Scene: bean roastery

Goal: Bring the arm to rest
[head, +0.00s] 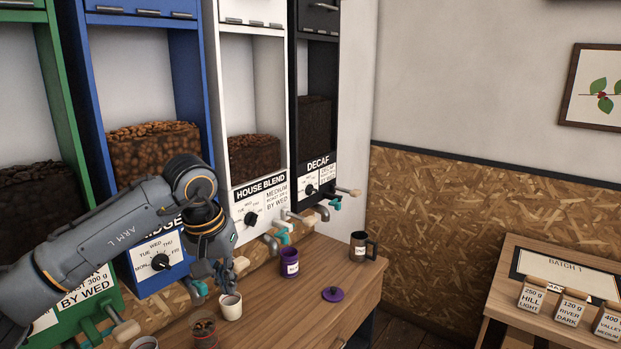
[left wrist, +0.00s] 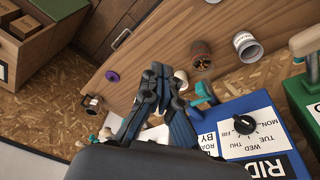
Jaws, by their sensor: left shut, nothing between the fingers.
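My left arm (head: 110,232) reaches in from the left in front of the green and blue bean dispensers. My left gripper (head: 229,282) points down just above a white cup (head: 231,306) on the wooden counter. Its fingers (left wrist: 160,82) are closed together and empty in the left wrist view. The white cup is partly hidden behind the fingers there. I cannot tell whether the fingertips touch the cup. My right gripper shows in neither view.
On the counter (head: 310,318) stand a purple canister (head: 289,262), a purple lid (head: 333,294), a dark mug (head: 360,246) and a cup of beans (head: 204,332). Dispensers with taps line the wall, including the blue one (left wrist: 250,125). A side table (head: 510,262) with labelled cards stands right.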

